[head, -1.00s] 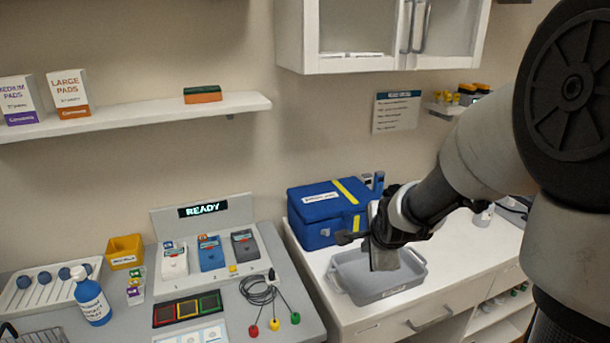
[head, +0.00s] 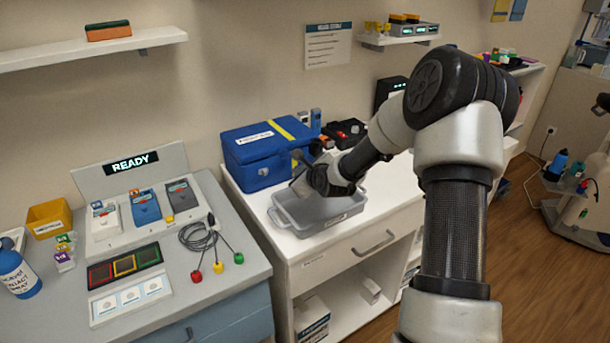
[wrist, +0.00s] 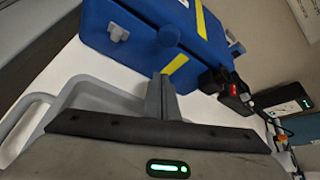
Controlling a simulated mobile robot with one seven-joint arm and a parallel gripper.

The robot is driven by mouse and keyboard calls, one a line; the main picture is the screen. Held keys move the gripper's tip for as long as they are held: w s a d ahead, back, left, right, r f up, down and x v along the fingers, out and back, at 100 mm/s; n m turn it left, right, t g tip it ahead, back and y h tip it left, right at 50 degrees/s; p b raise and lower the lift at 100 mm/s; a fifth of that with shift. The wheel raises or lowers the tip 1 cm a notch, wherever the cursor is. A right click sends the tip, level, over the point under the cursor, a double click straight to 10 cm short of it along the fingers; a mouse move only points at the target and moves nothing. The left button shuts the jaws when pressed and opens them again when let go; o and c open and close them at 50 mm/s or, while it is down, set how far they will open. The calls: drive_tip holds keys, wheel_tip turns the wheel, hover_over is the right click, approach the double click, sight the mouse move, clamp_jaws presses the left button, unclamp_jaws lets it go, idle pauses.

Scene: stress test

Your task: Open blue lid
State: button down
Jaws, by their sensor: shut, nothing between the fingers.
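The blue box (head: 262,172) stands on the white counter, and its blue lid (head: 255,134) with a yellow stripe is closed. In the wrist view the box (wrist: 135,45) fills the top, with a latch (wrist: 117,33) and a round blue knob (wrist: 168,35) on its front. My gripper (head: 300,182) is at the right part of the box front, above the grey tray. In the wrist view its fingers (wrist: 162,85) are together and empty, pointing at the box below the knob. I cannot tell whether they touch it.
The grey tray (head: 288,226) sits directly in front of the box. A black and red device (head: 345,132) stands close to its right. The workbench with the READY panel (head: 131,163) and coiled leads (head: 198,238) is to the left. A wall shelf (head: 90,49) hangs above.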

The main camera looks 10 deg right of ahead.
drive_tip(key=shift+w+a+r, duration=0.15)
drive_tip(key=shift+a+r, duration=0.35)
drive_tip(key=shift+r, duration=0.35)
drive_tip(key=shift+w+a+r, duration=0.1)
drive_tip(key=shift+a+r, duration=0.4)
drive_tip(key=shift+r, duration=0.3)
